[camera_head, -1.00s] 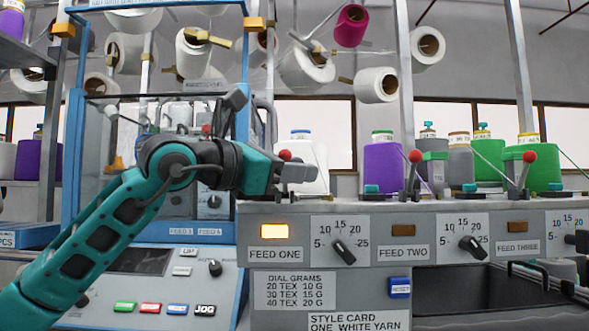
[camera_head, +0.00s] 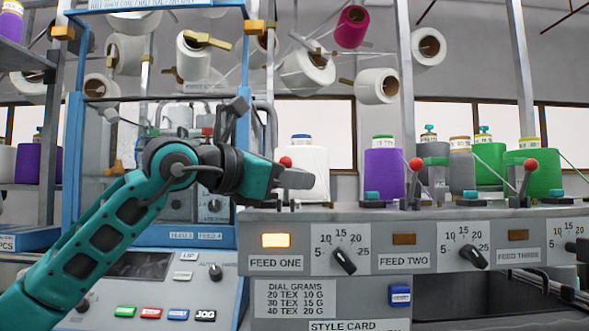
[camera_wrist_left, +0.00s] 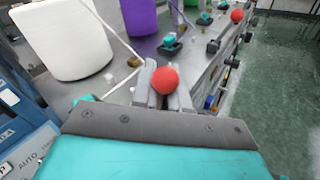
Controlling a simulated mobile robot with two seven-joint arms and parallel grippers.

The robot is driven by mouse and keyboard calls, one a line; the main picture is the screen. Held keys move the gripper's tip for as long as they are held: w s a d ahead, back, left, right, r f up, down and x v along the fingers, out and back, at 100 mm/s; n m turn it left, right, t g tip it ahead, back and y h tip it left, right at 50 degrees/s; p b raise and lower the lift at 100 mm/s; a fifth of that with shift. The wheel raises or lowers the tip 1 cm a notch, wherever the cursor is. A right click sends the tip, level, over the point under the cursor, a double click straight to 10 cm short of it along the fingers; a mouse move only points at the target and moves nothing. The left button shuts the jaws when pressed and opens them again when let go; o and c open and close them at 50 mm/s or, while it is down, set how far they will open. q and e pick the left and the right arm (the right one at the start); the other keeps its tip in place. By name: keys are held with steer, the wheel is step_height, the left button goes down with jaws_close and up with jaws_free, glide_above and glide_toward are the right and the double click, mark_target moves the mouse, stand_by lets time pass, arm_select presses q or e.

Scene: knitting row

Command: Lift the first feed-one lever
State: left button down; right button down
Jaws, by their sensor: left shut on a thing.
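The first feed-one lever has a red ball top (camera_head: 285,162), above the lit FEED ONE lamp (camera_head: 275,241) on the grey panel. My left gripper (camera_head: 297,180) comes in from the left at the lever and is shut on it just below the ball. In the left wrist view the red ball (camera_wrist_left: 165,80) shows close up, at the jaws (camera_wrist_left: 160,98). The lever's stem is mostly hidden by the fingers. My right gripper is not in view.
A white yarn cone (camera_head: 308,172) stands close behind the jaws. A purple cone (camera_head: 384,176) and the feed-two lever (camera_head: 416,164) are to the right, with the feed-three lever (camera_head: 531,164) beyond. Buttons and a dial (camera_head: 344,261) are on the panels below.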

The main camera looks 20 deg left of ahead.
arm_select(q)
steer(key=shift+w+a+r+n+g+p, duration=0.15)
steer(key=shift+r+n+g+p, duration=0.1)
steer(key=shift+n+g+p, duration=0.15)
steer(key=c, duration=1.3)
jaws_free()
steer(key=shift+c, duration=0.2)
steer(key=shift+o, duration=1)
steer(key=shift+f, duration=0.1)
steer(key=v, duration=1.2)
steer(key=shift+s, duration=0.4)
steer(key=shift+c, duration=0.2)
